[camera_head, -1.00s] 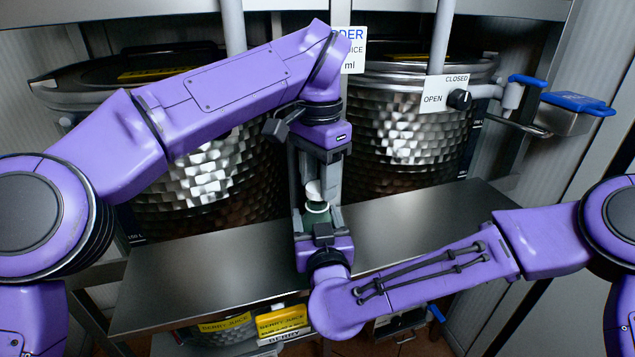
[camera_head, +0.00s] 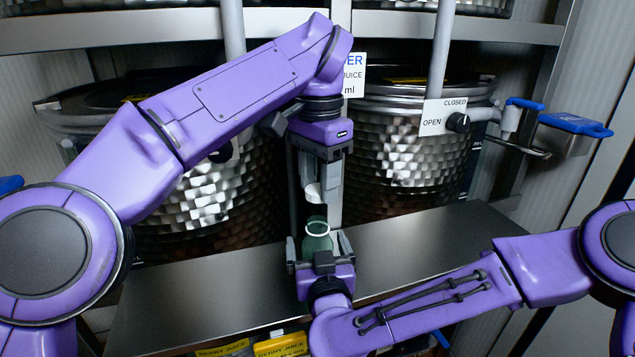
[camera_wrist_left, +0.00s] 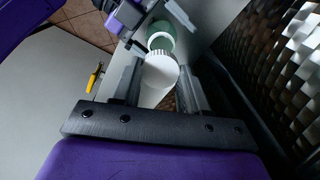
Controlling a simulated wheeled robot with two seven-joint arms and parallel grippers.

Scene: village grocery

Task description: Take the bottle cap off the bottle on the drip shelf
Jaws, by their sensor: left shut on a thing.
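The green bottle (camera_head: 318,241) stands upright on the metal drip shelf (camera_head: 215,286), its mouth bare. My left gripper (camera_head: 316,190) points down above it, shut on the white bottle cap (camera_head: 312,193). The cap is apart from the bottle, a small gap above its rim. In the left wrist view the cap (camera_wrist_left: 159,72) sits between the fingers, with the bottle (camera_wrist_left: 161,37) just beyond it. My right gripper (camera_head: 319,246) reaches in from the front. Its fingers stand either side of the bottle with narrow gaps, so it looks open.
Hammered steel vats (camera_head: 410,150) stand close behind the shelf. A tap with an OPEN/CLOSED sign (camera_head: 442,116) and a blue-handled lever (camera_head: 575,124) are at the right. Yellow berry juice labels (camera_head: 281,344) show below the shelf. The shelf is clear on both sides of the bottle.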

